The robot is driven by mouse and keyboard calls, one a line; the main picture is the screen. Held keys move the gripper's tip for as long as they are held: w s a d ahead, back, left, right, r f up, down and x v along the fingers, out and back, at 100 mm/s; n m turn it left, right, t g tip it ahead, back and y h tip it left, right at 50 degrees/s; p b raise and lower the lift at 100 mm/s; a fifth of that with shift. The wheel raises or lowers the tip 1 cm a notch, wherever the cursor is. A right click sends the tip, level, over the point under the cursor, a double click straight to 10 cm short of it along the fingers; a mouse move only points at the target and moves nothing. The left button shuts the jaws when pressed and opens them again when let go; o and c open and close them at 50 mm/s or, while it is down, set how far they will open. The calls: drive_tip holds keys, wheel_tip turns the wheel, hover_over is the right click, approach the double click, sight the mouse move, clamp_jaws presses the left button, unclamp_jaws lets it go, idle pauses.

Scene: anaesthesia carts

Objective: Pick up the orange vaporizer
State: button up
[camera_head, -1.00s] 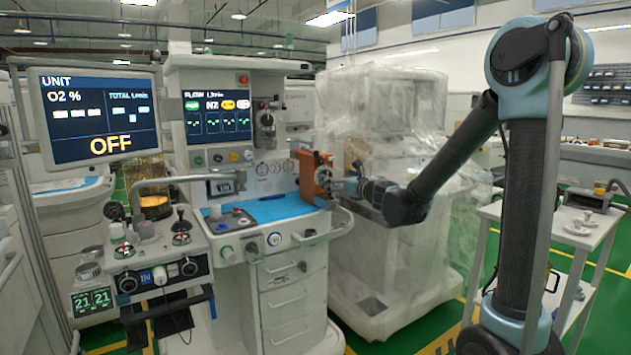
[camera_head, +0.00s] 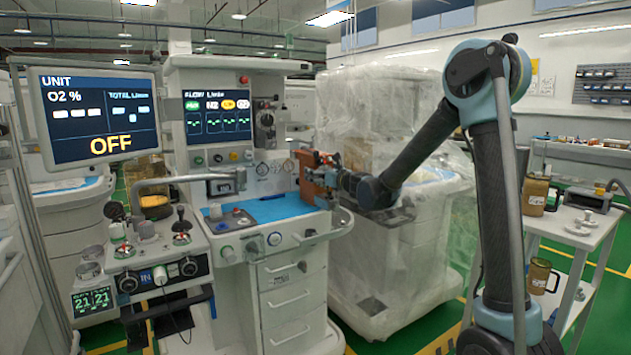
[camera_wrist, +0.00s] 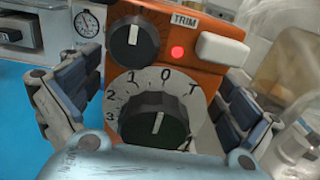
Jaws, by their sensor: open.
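The orange vaporizer (camera_head: 312,178) stands upright at the right end of the anaesthesia cart's blue work surface. In the wrist view the orange vaporizer (camera_wrist: 190,68) fills the middle, with a black dial marked 0 to 3 and T, a smaller black knob, a red light and a TRIM label. My gripper (camera_head: 328,172) is at its front. In the wrist view my gripper (camera_wrist: 158,95) is open, with one finger on each side of the vaporizer. The left finger is close to its side; I cannot tell whether either finger touches it. Its back is hidden.
The cart's blue mat (camera_head: 268,207) lies left of the vaporizer. A plastic-wrapped machine (camera_head: 375,110) stands behind and right. A white trolley (camera_head: 560,228) with jars stands at the far right. A monitor (camera_head: 98,116) is at the left.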

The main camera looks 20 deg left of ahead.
drive_tip(key=shift+w+a, duration=0.35)
drive_tip(key=shift+a, duration=0.05)
drive_tip(key=shift+c, duration=0.5)
drive_tip(key=c, duration=2.1)
drive_tip(key=shift+o, duration=0.2)
drive_tip(key=shift+r, duration=0.1)
